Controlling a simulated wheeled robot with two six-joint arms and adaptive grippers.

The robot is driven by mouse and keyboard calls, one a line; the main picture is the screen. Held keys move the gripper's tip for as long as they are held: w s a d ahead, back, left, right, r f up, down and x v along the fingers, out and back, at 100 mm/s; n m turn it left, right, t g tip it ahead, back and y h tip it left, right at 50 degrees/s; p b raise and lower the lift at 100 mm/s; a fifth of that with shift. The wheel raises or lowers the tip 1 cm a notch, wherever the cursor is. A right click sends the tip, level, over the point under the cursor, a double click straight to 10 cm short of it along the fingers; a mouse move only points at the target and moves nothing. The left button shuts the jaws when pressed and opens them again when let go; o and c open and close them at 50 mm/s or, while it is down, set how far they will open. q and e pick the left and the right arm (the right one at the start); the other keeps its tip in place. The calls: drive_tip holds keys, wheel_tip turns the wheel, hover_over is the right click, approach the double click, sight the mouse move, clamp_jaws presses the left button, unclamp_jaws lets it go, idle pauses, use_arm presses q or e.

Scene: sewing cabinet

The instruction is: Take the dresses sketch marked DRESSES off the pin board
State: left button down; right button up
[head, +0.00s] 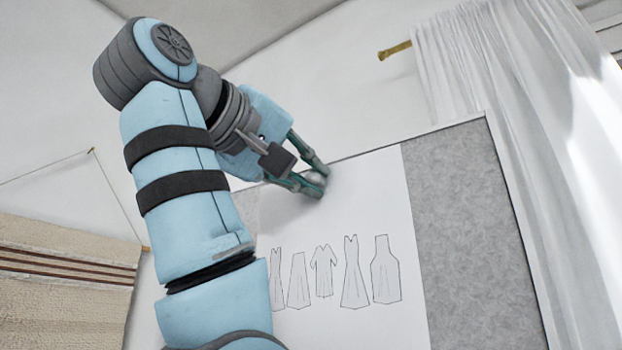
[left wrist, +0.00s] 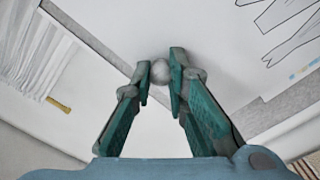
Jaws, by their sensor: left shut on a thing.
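The dresses sketch (head: 385,205) is a large white sheet with several outlined garments, flat against the grey pin board (head: 450,200). Its heading is not in view; my arm hides its left part. In the left wrist view the sheet (left wrist: 225,40) shows with part of its drawings at the upper right. A round, pale grey pin head (head: 316,178) sits at the sheet's top edge. My left gripper (head: 318,177) is shut on this pin, which shows between the fingertips (left wrist: 160,75) in the left wrist view. I cannot tell whether the pin is still in the board. My right gripper is not in view.
A white curtain (head: 520,70) hangs from a brass rod (head: 394,50) at the right, beside the board. A striped beige woven hanging (head: 60,275) is on the wall at the left. The wall above the board is bare.

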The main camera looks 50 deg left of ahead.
use_arm(q)
drive_tip(key=b+v, duration=0.2)
drive_tip(key=v, duration=0.7)
drive_tip(key=shift+s, duration=0.3)
